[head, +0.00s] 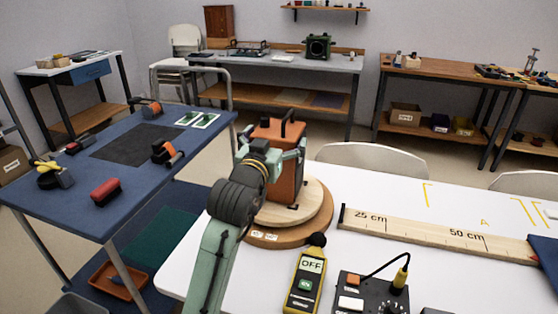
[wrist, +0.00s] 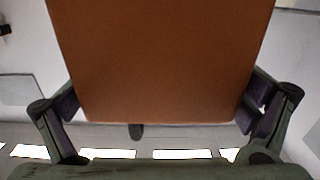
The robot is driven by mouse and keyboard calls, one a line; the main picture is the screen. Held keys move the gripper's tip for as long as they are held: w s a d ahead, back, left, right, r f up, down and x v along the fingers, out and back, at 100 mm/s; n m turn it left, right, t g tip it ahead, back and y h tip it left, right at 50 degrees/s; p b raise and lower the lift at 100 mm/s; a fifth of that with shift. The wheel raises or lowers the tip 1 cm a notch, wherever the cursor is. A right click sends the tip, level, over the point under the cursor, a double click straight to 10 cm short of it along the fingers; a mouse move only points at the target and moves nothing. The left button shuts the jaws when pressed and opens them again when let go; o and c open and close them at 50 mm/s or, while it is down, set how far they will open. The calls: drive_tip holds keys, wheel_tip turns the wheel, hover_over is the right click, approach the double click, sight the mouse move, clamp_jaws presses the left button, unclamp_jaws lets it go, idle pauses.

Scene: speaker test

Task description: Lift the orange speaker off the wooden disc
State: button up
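The orange speaker (head: 289,170) stands upright on the round wooden disc (head: 318,205) in the head view, with a dark handle on top. Its base appears to rest on the disc. My gripper (head: 273,155) is at the speaker's upper part, one finger on each side. In the wrist view the speaker's broad face (wrist: 160,60) fills the space between my fingers (wrist: 158,112). Both pads appear to touch its sides, so the gripper looks shut on it. My arm hides the speaker's lower left and part of the disc.
On the white table (head: 440,270), a ruler board (head: 420,228) lies right of the disc. A yellow meter (head: 306,283) and a dark control box (head: 372,293) with a cable stand in front. A blue table (head: 60,205) with tools is at left. Chairs stand behind the white table.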

drive_tip(key=c, duration=1.5)
drive_tip(key=shift+r, duration=0.15)
drive_tip(key=shift+c, duration=0.4)
drive_tip(key=shift+r, duration=0.1)
